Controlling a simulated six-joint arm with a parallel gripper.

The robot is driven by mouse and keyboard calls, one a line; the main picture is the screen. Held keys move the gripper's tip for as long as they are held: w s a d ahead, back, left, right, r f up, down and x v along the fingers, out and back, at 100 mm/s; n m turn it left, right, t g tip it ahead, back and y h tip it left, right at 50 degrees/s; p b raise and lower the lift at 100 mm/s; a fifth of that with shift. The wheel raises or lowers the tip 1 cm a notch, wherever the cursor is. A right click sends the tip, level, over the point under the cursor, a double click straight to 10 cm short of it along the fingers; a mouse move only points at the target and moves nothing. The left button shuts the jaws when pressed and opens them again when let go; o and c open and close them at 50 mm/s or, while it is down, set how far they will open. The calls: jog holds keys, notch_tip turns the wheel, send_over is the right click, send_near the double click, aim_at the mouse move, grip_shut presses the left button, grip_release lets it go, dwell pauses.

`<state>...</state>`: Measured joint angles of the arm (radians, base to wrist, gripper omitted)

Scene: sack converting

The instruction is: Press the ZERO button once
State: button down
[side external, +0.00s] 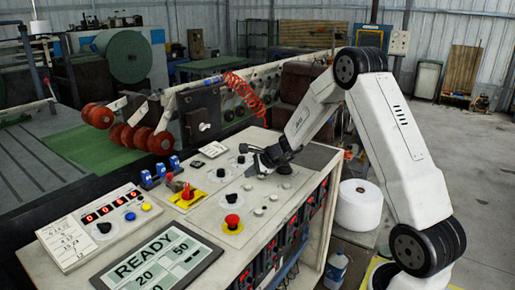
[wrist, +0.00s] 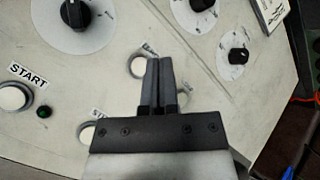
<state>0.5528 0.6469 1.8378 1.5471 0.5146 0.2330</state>
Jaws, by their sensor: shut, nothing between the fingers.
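No label reading ZERO is legible in either view, so I cannot tell which button it is. My gripper (side external: 262,160) is shut and empty, low over the right part of the control panel (side external: 205,222). In the wrist view my gripper's closed fingertips (wrist: 160,62) are just right of a white button (wrist: 138,66) whose small label is too blurred to read. The fingers partly cover another pale button (wrist: 184,97). I cannot tell whether the fingertips touch the panel. A white button labelled START (wrist: 14,97) is at the left, and another white button (wrist: 87,133) has a partly hidden label.
A counter box (side external: 85,228) with a red display and small coloured buttons sits at the panel's left. A READY screen (side external: 155,262) is in front. A red mushroom button (side external: 232,221), blue switches and black knobs rise from the panel. Red rollers (side external: 98,115) stand behind.

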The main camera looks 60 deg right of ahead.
aim_at(250, 187)
jog(key=shift+r, duration=1.55)
jog(key=shift+a, duration=0.1)
